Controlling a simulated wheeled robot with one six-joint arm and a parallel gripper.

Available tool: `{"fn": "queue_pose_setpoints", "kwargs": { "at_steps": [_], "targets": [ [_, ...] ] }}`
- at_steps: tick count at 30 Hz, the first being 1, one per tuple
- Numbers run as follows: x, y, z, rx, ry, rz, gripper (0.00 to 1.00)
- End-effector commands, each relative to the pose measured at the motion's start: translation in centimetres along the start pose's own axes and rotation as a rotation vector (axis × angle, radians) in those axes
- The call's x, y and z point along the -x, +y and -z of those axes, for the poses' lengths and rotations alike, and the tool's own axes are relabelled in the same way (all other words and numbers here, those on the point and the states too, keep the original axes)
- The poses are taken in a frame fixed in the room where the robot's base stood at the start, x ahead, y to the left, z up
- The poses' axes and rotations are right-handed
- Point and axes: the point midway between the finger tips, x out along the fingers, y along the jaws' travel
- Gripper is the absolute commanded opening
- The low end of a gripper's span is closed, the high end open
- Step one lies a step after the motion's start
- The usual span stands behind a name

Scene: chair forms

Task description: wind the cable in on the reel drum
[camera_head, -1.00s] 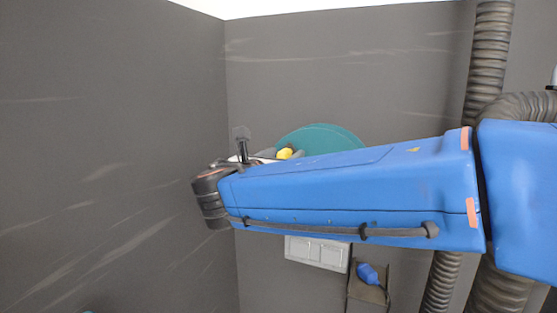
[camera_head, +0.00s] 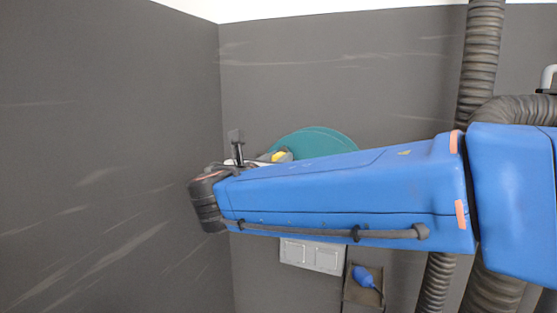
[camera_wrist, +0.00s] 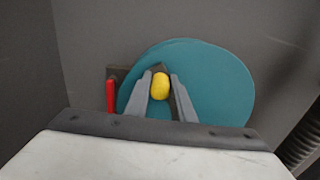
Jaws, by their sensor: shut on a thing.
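The reel drum shows as a teal disc (camera_head: 318,142) at the back wall, partly hidden behind my blue arm. It also shows in the wrist view (camera_wrist: 215,85), where it fills the middle. A yellow knob (camera_wrist: 160,86) stands in front of the disc, left of its centre. My gripper (camera_wrist: 161,84) is shut on the yellow knob, one grey finger on each side. In the head view the knob (camera_head: 279,157) shows just above my arm. I cannot make out the cable.
A red handle (camera_wrist: 111,96) on a dark mount is left of the disc. A light grey wall box (camera_head: 311,256) and a small dark tray (camera_head: 362,298) holding a blue bulb (camera_head: 364,276) are below my arm. Dark walls meet in a corner at left.

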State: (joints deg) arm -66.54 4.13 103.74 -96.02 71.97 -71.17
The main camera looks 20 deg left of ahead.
Motion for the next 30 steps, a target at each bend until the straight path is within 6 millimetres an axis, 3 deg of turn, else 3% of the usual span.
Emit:
{"fn": "queue_pose_setpoints", "kwargs": {
  "at_steps": [2,12,24,30],
  "targets": [
    [0.0,0.0,0.0,0.0,0.0,0.0,0.28],
    [0.0,0.1,0.2,0.001,0.0,0.0,0.28],
    [0.0,2.7,3.5,0.002,0.0,-0.001,0.28],
    [0.0,2.9,3.7,0.0,0.0,0.0,0.28]
  ]
}}
